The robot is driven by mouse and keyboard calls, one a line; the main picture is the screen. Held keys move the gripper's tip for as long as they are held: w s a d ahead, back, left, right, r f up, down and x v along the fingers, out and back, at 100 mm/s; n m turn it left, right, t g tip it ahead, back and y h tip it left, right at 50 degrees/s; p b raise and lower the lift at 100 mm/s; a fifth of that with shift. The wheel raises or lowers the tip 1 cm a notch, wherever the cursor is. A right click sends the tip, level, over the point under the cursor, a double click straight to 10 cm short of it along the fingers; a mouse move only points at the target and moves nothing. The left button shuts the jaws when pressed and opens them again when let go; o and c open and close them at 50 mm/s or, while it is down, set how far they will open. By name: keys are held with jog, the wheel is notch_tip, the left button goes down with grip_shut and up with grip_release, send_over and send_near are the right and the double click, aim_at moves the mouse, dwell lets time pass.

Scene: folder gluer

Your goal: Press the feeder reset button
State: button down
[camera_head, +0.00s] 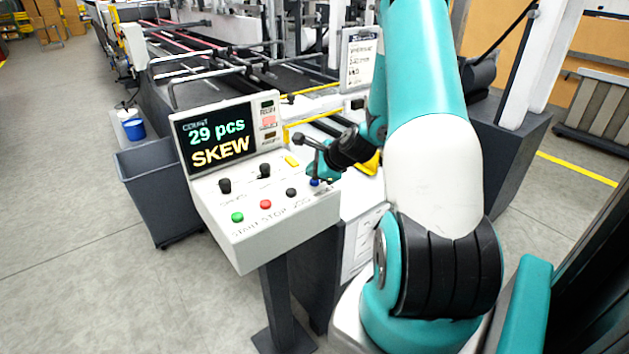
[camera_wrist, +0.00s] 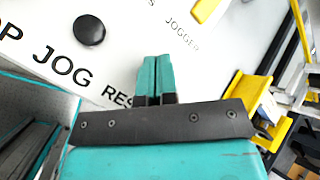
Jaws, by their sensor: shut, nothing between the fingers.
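The control panel (camera_head: 285,222) is a light grey sloped console with a row of buttons. A blue button (camera_head: 315,182) shows at its right end, partly covered by my gripper (camera_head: 319,174). My gripper points down at this button; I cannot tell whether the tips touch it. In the wrist view my gripper's teal fingers (camera_wrist: 155,66) are together and empty, over the panel just above the partly covered label "RES". No blue button shows there; the fingers may hide it. The black button (camera_wrist: 89,30) above "JOG" is to their left.
A green button (camera_head: 237,217), a red button (camera_head: 265,204) and black knobs (camera_head: 224,185) share the panel. The screen (camera_head: 215,139) behind them reads "29 pcs SKEW". A yellow part (camera_wrist: 257,90) lies right of my fingers. A grey bin (camera_head: 155,185) stands left of the panel.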

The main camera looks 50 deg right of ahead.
jog(key=shift+f+b, duration=0.3)
jog(key=shift+f, duration=0.15)
dwell(0.5)
jog(key=shift+r, duration=0.1)
jog(key=shift+r+p, duration=0.8)
jog(key=shift+p, duration=0.05)
notch_tip(320, 180, up, 5)
jog(key=p, duration=0.4)
jog(key=shift+r, duration=0.1)
dwell(0.3)
